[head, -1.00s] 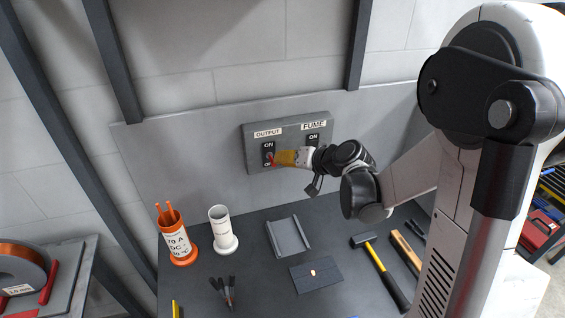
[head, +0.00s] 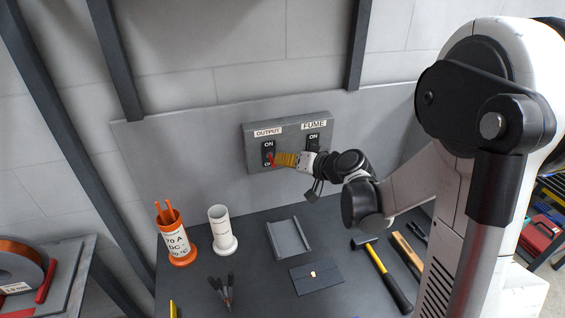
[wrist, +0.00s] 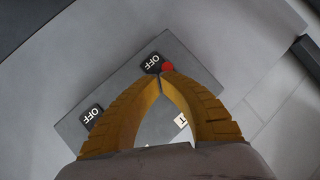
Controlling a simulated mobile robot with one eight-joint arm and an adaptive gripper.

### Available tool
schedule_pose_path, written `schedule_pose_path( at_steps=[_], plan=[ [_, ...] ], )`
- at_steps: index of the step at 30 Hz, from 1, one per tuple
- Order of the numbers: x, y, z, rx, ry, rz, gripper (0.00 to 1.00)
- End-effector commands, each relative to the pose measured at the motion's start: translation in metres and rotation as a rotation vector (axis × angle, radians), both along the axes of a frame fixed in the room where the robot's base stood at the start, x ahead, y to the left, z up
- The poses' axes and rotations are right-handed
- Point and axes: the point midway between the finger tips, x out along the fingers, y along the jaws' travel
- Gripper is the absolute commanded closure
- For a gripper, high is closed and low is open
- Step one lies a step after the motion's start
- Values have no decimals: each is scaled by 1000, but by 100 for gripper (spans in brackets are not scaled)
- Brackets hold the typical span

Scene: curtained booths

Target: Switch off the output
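The grey switch box (head: 250,160) is on the back panel, with OUTPUT on its left and FUME on its right. The OUTPUT switch has a red lever (head: 270,159) on a black plate marked ON above and OFF below. My gripper (head: 275,160) has its yellow ribbed fingers at this lever, coming from the right. In the wrist view its fingertips (wrist: 160,77) meet in a point beside the OUTPUT OFF label (wrist: 151,63). The red lever tip (wrist: 168,66) shows just beyond them, so contact is unclear. The FUME switch (head: 313,141) is partly hidden behind my arm.
On the bench below stand an orange holder (head: 178,246) with rods and a white cup (head: 221,229). A grey tray (head: 287,239), a dark plate (head: 316,278), a hammer (head: 388,275) and pliers (head: 228,290) lie there. The space before the box's left side is clear.

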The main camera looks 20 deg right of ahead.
Motion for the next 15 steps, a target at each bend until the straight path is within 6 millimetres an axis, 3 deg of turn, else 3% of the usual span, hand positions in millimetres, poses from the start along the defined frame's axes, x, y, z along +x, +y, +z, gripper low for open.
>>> schedule_pose_path(
  at_steps=[15],
  plan=[
    [5,0,-4,-1,-49,0,100]
  ],
)
